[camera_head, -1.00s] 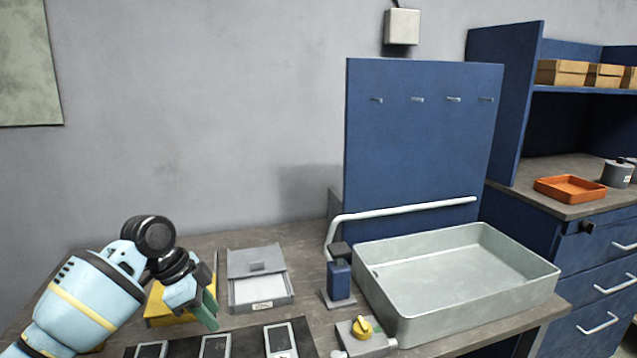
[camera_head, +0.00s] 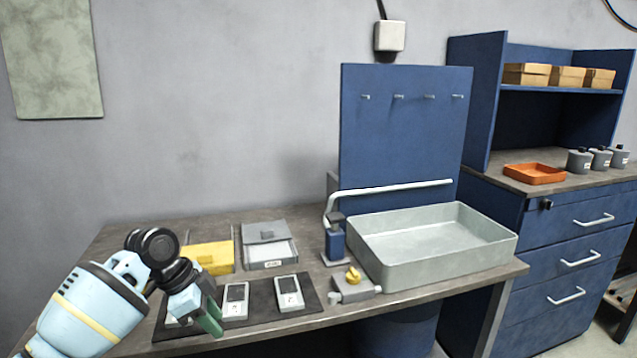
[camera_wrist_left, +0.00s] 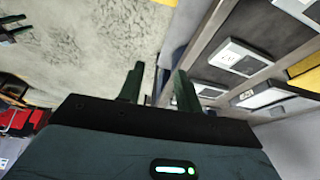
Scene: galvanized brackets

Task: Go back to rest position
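My left gripper (camera_head: 209,316) has dark green fingers and hangs at the front left edge of the workbench (camera_head: 300,207), in front of a dark mat (camera_head: 262,295). In the left wrist view its two fingers (camera_wrist_left: 158,88) stand apart with nothing held between them.
A yellow box (camera_head: 208,257) and a grey lidded box (camera_head: 268,243) stand behind the mat. A grey basin (camera_head: 400,275), a blue dispenser (camera_head: 335,244) and a yellow-knobbed valve (camera_head: 353,278) are to the right. A blue cabinet (camera_head: 560,255) stands farther right.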

